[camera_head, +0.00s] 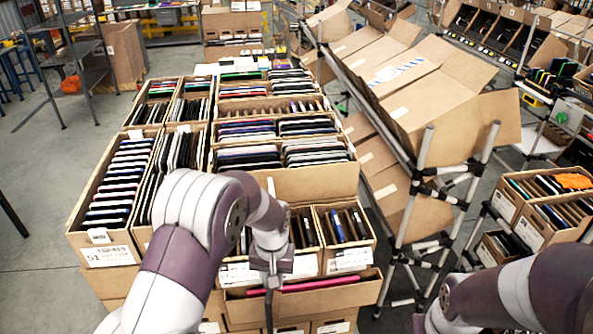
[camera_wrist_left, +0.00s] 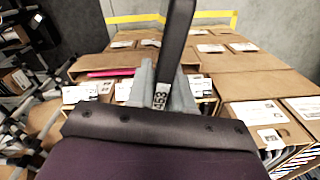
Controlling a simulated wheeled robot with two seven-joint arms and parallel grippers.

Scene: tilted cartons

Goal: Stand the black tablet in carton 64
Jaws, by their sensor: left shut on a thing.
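My left gripper (camera_head: 270,272) is over the front cartons in the head view. In the left wrist view my left gripper (camera_wrist_left: 165,90) is shut on the black tablet (camera_wrist_left: 176,40), seen nearly edge-on and sticking out beyond the fingers. In the head view the tablet is mostly hidden or too thin to make out clearly. I cannot read the number 64 on any carton, so I cannot tell which is carton 64. My right arm enters at the lower right, its gripper out of the picture.
Open cartons of upright tablets fill the middle; one front-left carton (camera_head: 105,255) is marked 51. A pink tablet (camera_head: 305,286) lies in a low front carton (camera_head: 352,296). A tube rack (camera_head: 412,190) with tilted cartons stands right. The floor at left (camera_head: 35,200) is mostly clear.

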